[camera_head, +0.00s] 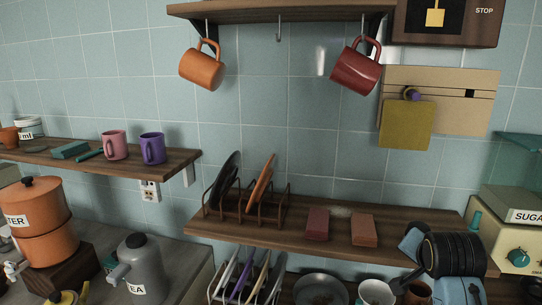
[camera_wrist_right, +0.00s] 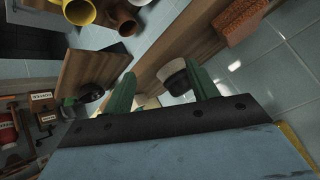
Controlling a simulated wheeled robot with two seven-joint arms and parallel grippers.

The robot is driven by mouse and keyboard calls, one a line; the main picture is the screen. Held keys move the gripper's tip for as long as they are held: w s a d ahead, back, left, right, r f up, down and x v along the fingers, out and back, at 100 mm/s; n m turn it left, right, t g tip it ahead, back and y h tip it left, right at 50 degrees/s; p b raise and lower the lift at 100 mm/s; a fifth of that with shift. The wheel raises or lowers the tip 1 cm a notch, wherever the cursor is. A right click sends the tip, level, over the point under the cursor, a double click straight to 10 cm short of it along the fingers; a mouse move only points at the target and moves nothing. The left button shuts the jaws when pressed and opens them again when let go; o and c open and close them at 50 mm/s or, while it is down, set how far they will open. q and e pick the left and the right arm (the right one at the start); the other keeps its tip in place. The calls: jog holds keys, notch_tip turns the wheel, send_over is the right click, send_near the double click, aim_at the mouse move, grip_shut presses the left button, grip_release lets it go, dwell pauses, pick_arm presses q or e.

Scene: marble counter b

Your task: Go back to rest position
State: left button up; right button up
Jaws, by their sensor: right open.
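My right arm (camera_head: 455,255) shows at the lower right of the head view, in front of the right end of the wooden shelf. In the right wrist view my right gripper (camera_wrist_right: 163,90) has its two green fingers spread apart. I see nothing held between them. A pale cup with a dark inside (camera_wrist_right: 175,78) shows beyond the fingers, by the right one; I cannot tell how far off it is. My left gripper is in neither view.
The lower shelf (camera_head: 270,236) carries a plate rack (camera_head: 246,205), a dark red block (camera_head: 317,224) and an orange-brown block (camera_head: 364,229). An orange mug (camera_head: 202,68) and a red mug (camera_head: 357,70) hang above. A white cup (camera_head: 376,292) stands below, near my arm.

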jog(key=s+a+f+n+g+y, duration=0.1)
jog(key=s+a+f+n+g, duration=0.2)
jog(key=s+f, duration=0.55)
jog(key=s+a+f+n+g+y, duration=0.1)
jog(key=s+a+f+n, duration=0.3)
jog(key=s, duration=0.8)
jog(key=s+a+f+n+g+y, duration=0.25)
jog(key=s+f+n, duration=0.35)
jog(key=s, duration=0.5)
notch_tip(320, 180, down, 33)
jog(key=s+b, duration=0.2)
jog(key=b, duration=0.5)
pick_arm(q)
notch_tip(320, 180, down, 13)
jog(key=b, duration=0.5)
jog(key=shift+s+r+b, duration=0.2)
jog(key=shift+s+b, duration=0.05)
jog(key=shift+b, duration=0.05)
pick_arm(e)
jog(key=s+d+f+g+h, duration=0.1)
jog(key=s+d+f, duration=0.1)
jog(key=s+f, duration=1.3)
notch_tip(320, 180, down, 4)
jog(key=shift+s+d+f, duration=0.25)
jog(key=shift+s+d, duration=0.05)
jog(key=shift+d, duration=0.1)
jog(key=shift+g, duration=0.25)
